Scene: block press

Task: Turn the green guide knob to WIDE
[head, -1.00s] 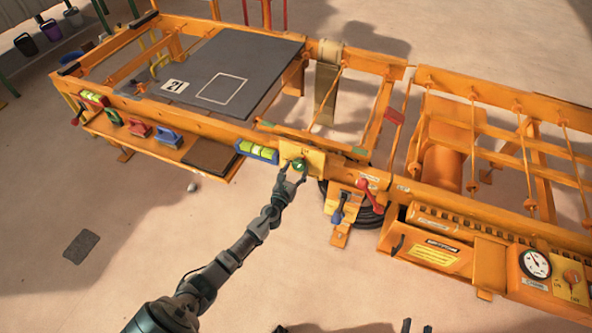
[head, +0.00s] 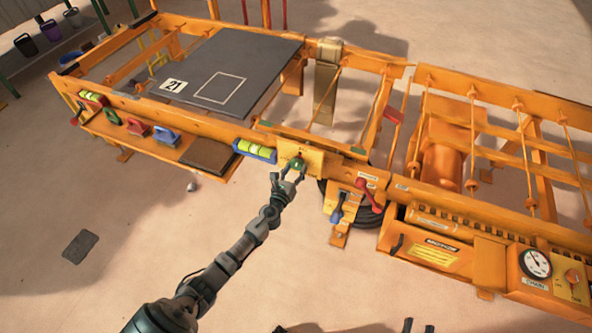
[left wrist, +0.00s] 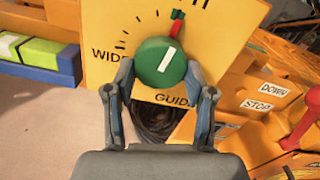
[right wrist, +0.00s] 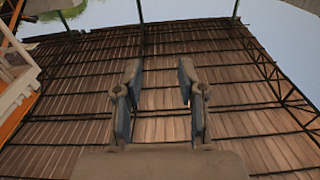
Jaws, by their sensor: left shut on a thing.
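The green guide knob (left wrist: 160,62) sits on a yellow plate (left wrist: 115,25) in the left wrist view, and shows small in the head view (head: 298,163). Its white line tilts up and right, towards a red pointer (left wrist: 175,28) at the upper right of the dial. The word WIDE (left wrist: 105,55) is printed left of the knob, GUIDE below it, partly hidden. My left gripper (left wrist: 160,80) is shut on the knob, one finger on each side. My right gripper (right wrist: 158,75) is open and empty, with a corrugated roof beyond it.
A blue block with a green level vial (head: 255,151) is left of the plate. A gauge (head: 536,263) is far right. Open floor lies in front.

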